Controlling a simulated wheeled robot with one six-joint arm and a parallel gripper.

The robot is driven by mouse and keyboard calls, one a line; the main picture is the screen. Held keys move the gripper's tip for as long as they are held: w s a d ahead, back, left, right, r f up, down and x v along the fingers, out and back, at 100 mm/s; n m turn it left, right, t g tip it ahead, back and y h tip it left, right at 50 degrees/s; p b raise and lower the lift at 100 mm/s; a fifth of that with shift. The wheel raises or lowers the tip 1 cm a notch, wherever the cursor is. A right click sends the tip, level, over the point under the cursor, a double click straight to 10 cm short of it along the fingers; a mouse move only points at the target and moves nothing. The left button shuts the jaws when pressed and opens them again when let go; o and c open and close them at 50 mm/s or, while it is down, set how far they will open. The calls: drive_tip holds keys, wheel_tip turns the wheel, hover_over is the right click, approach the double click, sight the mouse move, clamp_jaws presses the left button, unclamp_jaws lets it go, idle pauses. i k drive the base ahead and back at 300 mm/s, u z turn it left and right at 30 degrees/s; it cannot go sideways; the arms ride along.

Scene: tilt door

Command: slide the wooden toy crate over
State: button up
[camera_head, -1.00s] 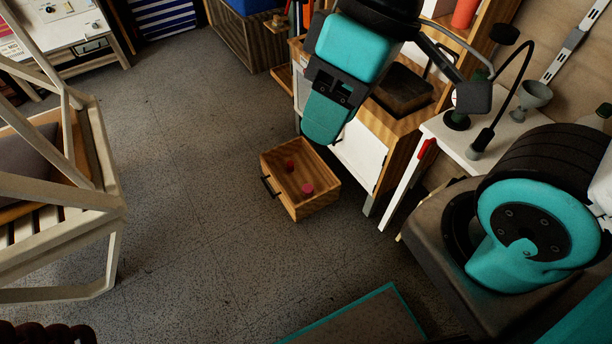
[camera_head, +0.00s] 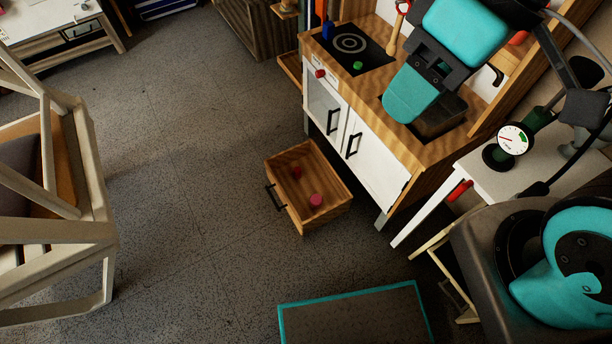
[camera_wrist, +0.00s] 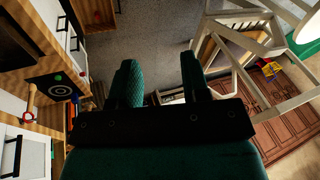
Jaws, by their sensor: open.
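The wooden toy crate (camera_head: 327,215) is an open box on the floor in front of the toy kitchen. It has a black handle (camera_head: 275,197) on its left side, and a red piece (camera_head: 297,171) and a pink piece (camera_head: 316,200) inside. My gripper (camera_wrist: 161,75) is open in the wrist view, with nothing between its two dark green fingers. In the head view my teal arm is above the kitchen counter, up and right of the crate and apart from it. A wooden box at the wrist view's top left edge (camera_wrist: 92,12) appears to be the crate, partly cut off.
The toy kitchen (camera_head: 385,160), with white doors and black handles, stands just right of the crate. A white side table (camera_head: 500,170) is farther right. A pale wooden frame chair (camera_head: 90,232) is at left. A teal-edged panel (camera_head: 355,315) is at the bottom. Floor left of the crate is clear.

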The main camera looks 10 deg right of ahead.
sight(319, 177)
drive_tip(key=u, duration=0.1)
drive_tip(key=i, duration=0.2)
drive_tip(key=u, duration=0.1)
drive_tip(key=k, duration=1.25)
drive_tip(key=u, duration=0.45)
drive_tip(key=i, duration=0.6)
drive_tip(key=u, duration=0.55)
drive_tip(key=i, duration=0.7)
drive_tip(key=z, duration=0.6)
drive_tip(key=i, duration=0.85)
drive_tip(key=z, duration=0.65)
